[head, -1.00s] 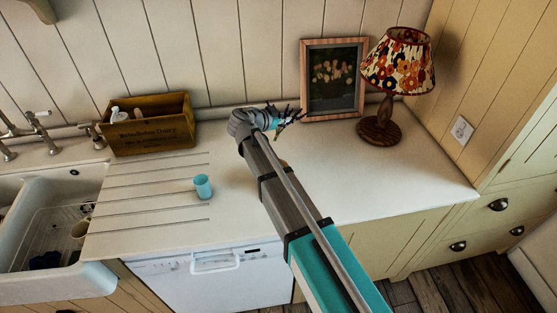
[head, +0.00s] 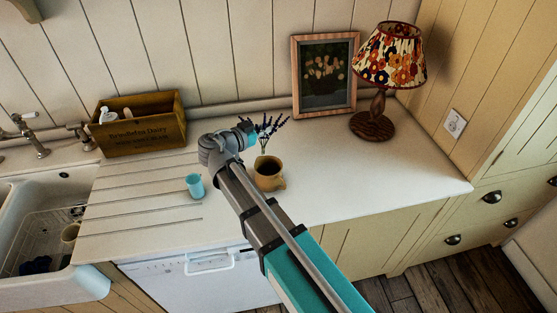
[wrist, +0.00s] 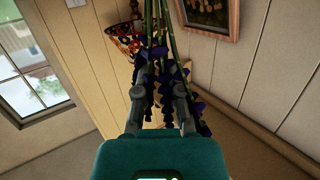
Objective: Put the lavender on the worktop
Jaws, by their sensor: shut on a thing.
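The lavender (head: 268,128) is a small bunch of dark purple flower heads on thin green stems. My gripper (head: 253,136) is shut on it and holds it over the back part of the pale worktop (head: 350,180). In the head view the stems point down behind a brown mug; I cannot tell whether they touch the worktop. In the wrist view my gripper (wrist: 158,95) has its fingers around the purple heads of the lavender (wrist: 165,75), with the stems running to the top edge.
The brown mug (head: 268,178) stands close to my arm. A turquoise cup (head: 195,187) is left of it on the drainer grooves. A wooden crate (head: 145,132), a framed picture (head: 324,75) and a lamp (head: 372,125) line the back. The right front worktop is clear.

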